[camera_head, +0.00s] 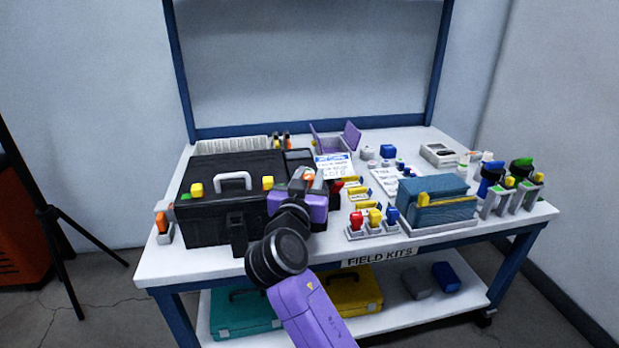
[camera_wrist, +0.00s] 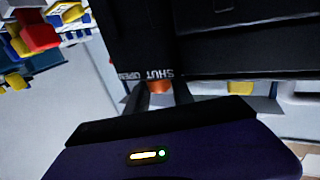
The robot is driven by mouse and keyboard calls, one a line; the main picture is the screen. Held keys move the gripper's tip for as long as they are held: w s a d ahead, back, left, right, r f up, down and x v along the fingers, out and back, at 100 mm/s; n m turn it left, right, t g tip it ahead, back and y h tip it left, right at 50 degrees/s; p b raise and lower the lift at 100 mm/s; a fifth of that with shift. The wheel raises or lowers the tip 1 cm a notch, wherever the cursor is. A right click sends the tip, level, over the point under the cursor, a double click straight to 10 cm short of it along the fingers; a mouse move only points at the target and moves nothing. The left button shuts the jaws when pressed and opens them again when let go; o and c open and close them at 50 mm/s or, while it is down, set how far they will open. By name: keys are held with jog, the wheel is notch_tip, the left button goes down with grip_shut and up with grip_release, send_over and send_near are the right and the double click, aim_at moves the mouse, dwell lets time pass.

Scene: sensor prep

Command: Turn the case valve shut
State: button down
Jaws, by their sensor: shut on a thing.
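The black case (camera_head: 225,218) stands closed at the left of the workbench, with a light grey handle (camera_head: 234,181) and two yellow latches on top. My gripper (camera_head: 303,183) is at the case's right side. In the wrist view, my gripper (camera_wrist: 157,92) is shut on the orange valve (camera_wrist: 158,86), which shows between its two fingers. The words SHUT and OPEN are printed on the dark case edge (camera_wrist: 190,74) beside the valve. The valve's exact angle is hard to tell, as the fingers hide much of it.
A blue stack (camera_head: 437,203) and small holders with red, yellow and blue pieces (camera_head: 373,222) stand right of my arm. A white card (camera_head: 334,167) stands behind my gripper. Teal (camera_head: 245,312) and yellow (camera_head: 352,292) cases lie on the lower shelf.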

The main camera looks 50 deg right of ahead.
jog(key=c, duration=1.1)
grip_release()
jog(key=shift+f, duration=0.25)
jog(key=shift+c, duration=0.2)
jog(key=shift+o, duration=0.2)
jog(key=shift+r, duration=0.1)
jog(key=shift+r, duration=0.1)
jog(key=p+v, duration=0.2)
jog(key=v, duration=0.5)
jog(key=shift+s+a, duration=0.2)
jog(key=shift+a, duration=0.15)
